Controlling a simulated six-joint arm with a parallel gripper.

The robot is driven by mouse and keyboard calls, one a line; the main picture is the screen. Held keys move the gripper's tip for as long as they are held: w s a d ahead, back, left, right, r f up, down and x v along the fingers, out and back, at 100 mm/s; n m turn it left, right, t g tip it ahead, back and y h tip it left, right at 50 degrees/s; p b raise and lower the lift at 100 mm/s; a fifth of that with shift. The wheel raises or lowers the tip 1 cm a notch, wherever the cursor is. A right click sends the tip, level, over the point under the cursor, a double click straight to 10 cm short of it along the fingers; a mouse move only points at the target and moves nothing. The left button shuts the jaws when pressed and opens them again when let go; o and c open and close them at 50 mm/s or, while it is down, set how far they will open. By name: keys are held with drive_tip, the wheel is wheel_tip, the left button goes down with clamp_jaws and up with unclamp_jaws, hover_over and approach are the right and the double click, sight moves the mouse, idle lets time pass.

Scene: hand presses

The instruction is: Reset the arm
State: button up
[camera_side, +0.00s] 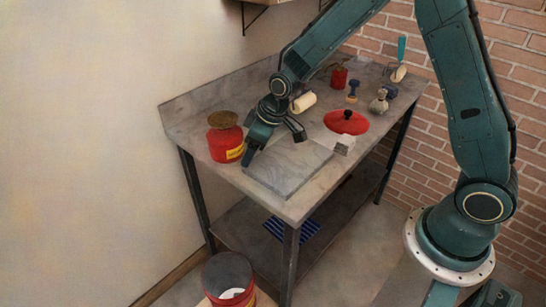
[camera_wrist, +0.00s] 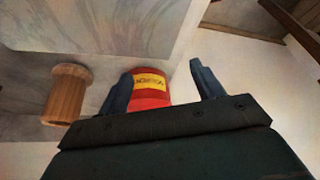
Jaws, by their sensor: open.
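My gripper (camera_side: 273,148) is open over the near end of the metal-legged worktable (camera_side: 190,128), with its fingers pointing down and spread. It is above the left part of a flat grey slab (camera_side: 292,170). I see nothing between its fingers in the side view. In the wrist view my gripper (camera_wrist: 160,70) shows its two dark fingers wide apart. A red container with a yellow label (camera_wrist: 150,88) appears beyond them, partly hidden by the left finger and gripper body. I cannot tell which red container this is.
A red can (camera_side: 226,143) with a brown top stands left of my gripper. A red disc with a black knob (camera_side: 346,122), a white block (camera_side: 344,145) and small tools lie to the right. A brown wooden cylinder (camera_wrist: 68,92) shows in the wrist view. A bin (camera_side: 228,273) stands below.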

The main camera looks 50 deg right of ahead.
idle(0.3)
drive_tip(key=shift+s+r, duration=0.15)
drive_tip(key=shift+r, duration=0.3)
drive_tip(key=s+d+r+m+t, duration=0.1)
drive_tip(key=s+d+r+m, duration=0.15)
drive_tip(key=s+r, duration=1.05)
drive_tip(key=s+d+r+m+h, duration=0.1)
drive_tip(key=s+d+r, duration=0.1)
drive_tip(key=s, duration=0.5)
drive_tip(key=s+d+r+m, duration=0.1)
drive_tip(key=s+r, duration=0.4)
drive_tip(key=s, duration=0.3)
drive_tip(key=shift+s+d+t+h, duration=0.3)
drive_tip(key=shift+d+h, duration=0.05)
drive_tip(key=shift+h, duration=0.05)
